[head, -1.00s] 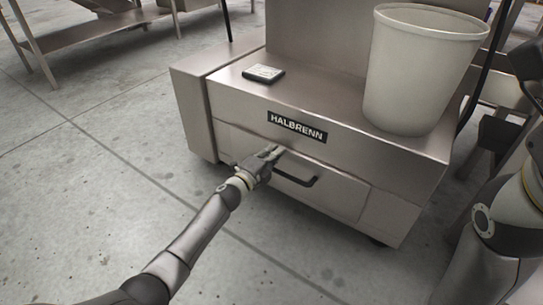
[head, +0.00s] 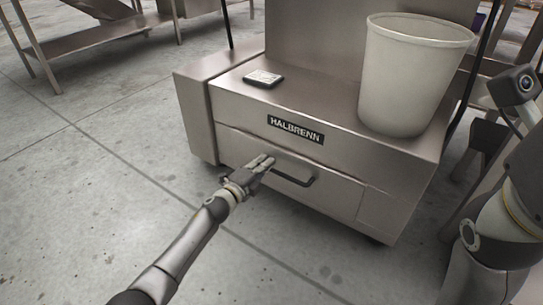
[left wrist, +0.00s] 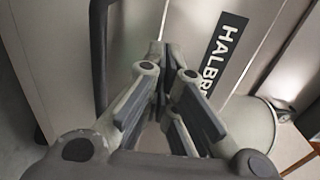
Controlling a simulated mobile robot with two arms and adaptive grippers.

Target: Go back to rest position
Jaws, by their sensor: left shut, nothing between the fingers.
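My left gripper (head: 263,164) is in front of the metal cabinet's drawer (head: 318,187), at the left end of its dark handle (head: 294,178). The gripper is shut and empty. In the left wrist view its fingers (left wrist: 172,62) come together in front of the cabinet face, with the dark handle (left wrist: 99,60) to their left and the HALBRENN label (left wrist: 222,55) to their right. The drawer looks closed. My right gripper does not show; only parts of my right arm appear at the right edge of the head view.
A white bin (head: 412,80) stands on the cabinet top (head: 325,100). A small dark device (head: 263,79) lies to its left. A metal table (head: 110,30) stands at the back left. The grey floor (head: 90,190) left of the cabinet is clear.

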